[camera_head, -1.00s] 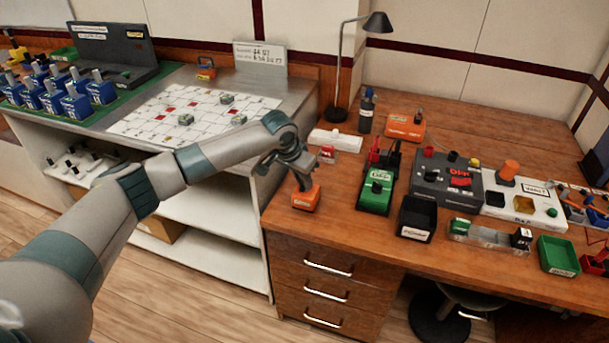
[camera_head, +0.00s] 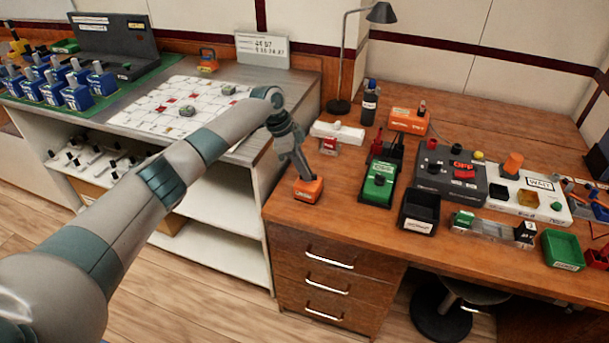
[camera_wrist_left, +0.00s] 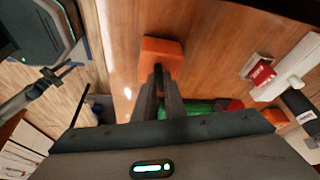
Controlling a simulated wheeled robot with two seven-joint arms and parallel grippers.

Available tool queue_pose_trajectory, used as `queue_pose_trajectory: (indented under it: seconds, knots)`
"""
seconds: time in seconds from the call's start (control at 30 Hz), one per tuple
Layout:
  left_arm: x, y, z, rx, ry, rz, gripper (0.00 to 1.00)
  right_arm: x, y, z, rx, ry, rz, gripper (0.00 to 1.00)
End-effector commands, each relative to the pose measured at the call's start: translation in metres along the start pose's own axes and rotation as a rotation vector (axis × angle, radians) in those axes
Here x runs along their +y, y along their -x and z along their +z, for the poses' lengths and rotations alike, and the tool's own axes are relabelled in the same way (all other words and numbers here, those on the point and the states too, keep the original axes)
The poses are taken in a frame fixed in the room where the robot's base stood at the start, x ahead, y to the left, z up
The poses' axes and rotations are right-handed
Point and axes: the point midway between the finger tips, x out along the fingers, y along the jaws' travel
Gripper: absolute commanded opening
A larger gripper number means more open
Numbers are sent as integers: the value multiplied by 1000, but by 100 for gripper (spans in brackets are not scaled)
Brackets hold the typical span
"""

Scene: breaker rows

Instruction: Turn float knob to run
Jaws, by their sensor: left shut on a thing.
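A small orange box (camera_head: 310,193) stands near the left front corner of the wooden desk; its label is too small to read. My left gripper (camera_head: 303,175) points down onto its top and is shut on the knob there. The fingers hide the knob, so its setting cannot be told. In the left wrist view the closed fingers (camera_wrist_left: 158,80) meet the orange box (camera_wrist_left: 172,47) at its near edge.
Right of the orange box stand a green device (camera_head: 378,184) with a dark knob, a black tray (camera_head: 419,211) and a dark grey unit (camera_head: 440,182). Another orange box (camera_head: 408,121) sits further back. A white block (camera_head: 338,132) and a lamp (camera_head: 340,105) stand behind.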

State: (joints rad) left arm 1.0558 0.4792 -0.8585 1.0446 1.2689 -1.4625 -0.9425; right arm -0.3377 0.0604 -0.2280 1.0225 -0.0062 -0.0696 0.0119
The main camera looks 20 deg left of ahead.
Motion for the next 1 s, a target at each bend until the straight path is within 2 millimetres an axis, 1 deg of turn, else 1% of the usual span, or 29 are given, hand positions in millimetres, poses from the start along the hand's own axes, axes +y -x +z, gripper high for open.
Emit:
queue_pose_trajectory:
  seconds: [0.03,0.13,0.3,0.5,0.93,0.97,1.0]
  knots:
    - [-1,-4,1,2,-31,14,0,-3,-6,-11,34,-1,-3,31]
    - [-2,-3,0,1,-99,42,0,-7,-9,-36,96,-3,-9,31]
    - [-3,-2,0,0,-181,75,0,2,-12,-22,29,-6,3,31]
    - [-3,-1,0,-1,-229,94,0,6,-13,-16,-9,-9,8,31]
    - [-3,0,1,-3,-237,98,0,7,-12,-15,-17,-9,9,31]
    - [-3,0,1,-3,-236,98,17,7,-12,-15,-17,-9,9,31]
    - [-3,0,1,-3,-236,98,26,7,-12,-15,-17,-9,9,31]
